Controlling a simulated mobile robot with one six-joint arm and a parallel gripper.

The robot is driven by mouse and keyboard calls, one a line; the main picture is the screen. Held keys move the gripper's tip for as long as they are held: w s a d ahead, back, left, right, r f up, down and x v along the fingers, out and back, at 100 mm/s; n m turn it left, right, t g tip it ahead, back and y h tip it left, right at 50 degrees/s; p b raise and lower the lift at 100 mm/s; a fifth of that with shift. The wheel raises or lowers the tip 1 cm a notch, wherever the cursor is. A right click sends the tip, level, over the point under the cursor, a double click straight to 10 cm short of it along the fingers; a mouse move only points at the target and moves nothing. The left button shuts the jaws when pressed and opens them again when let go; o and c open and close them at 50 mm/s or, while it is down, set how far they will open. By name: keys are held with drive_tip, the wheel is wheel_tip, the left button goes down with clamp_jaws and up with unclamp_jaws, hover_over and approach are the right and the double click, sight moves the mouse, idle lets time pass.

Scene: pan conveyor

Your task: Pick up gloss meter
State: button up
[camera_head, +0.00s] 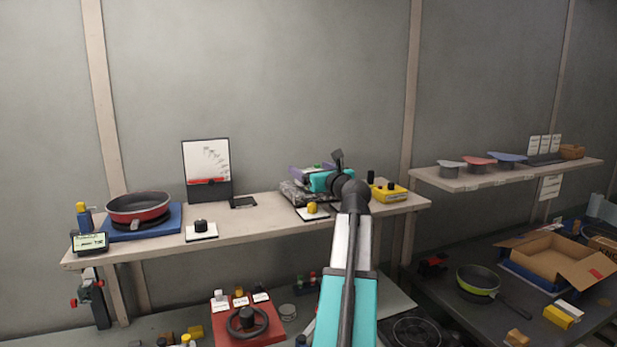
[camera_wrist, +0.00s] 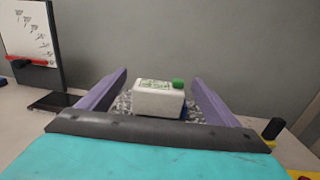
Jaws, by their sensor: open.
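The likely gloss meter is a small white box (camera_wrist: 158,103) with a green knob and a green-marked top. In the wrist view it sits on a speckled grey block (camera_wrist: 124,104), between the two purple fingers of my gripper (camera_wrist: 159,79). The fingers are open, one on each side, with visible gaps to the box. In the head view my gripper (camera_head: 311,171) is above the shelf over the speckled block (camera_head: 294,191), and it mostly hides the box; a green spot shows there.
The long shelf (camera_head: 262,217) also holds a red pan (camera_head: 138,207), an upright board (camera_head: 207,168), a dark flat device (camera_head: 243,202), a white-based yellow knob (camera_head: 312,209) and a yellow box (camera_head: 389,193) right of my gripper. A wall stands close behind.

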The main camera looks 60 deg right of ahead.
drive_tip(key=shift+w+d, duration=0.15)
drive_tip(key=shift+w, duration=0.15)
drive_tip(key=shift+r+p+x, duration=0.15)
drive_tip(key=shift+p+x, duration=0.25)
drive_tip(key=shift+x, duration=0.55)
drive_tip(key=shift+r+p+x, duration=0.1)
drive_tip(key=shift+p+x, duration=0.25)
drive_tip(key=shift+x, duration=0.65)
drive_tip(key=shift+w+d, duration=0.4)
drive_tip(key=shift+w, duration=0.1)
drive_tip(key=c, duration=1.5)
drive_tip(key=shift+o, duration=0.2)
drive_tip(key=shift+r, duration=0.1)
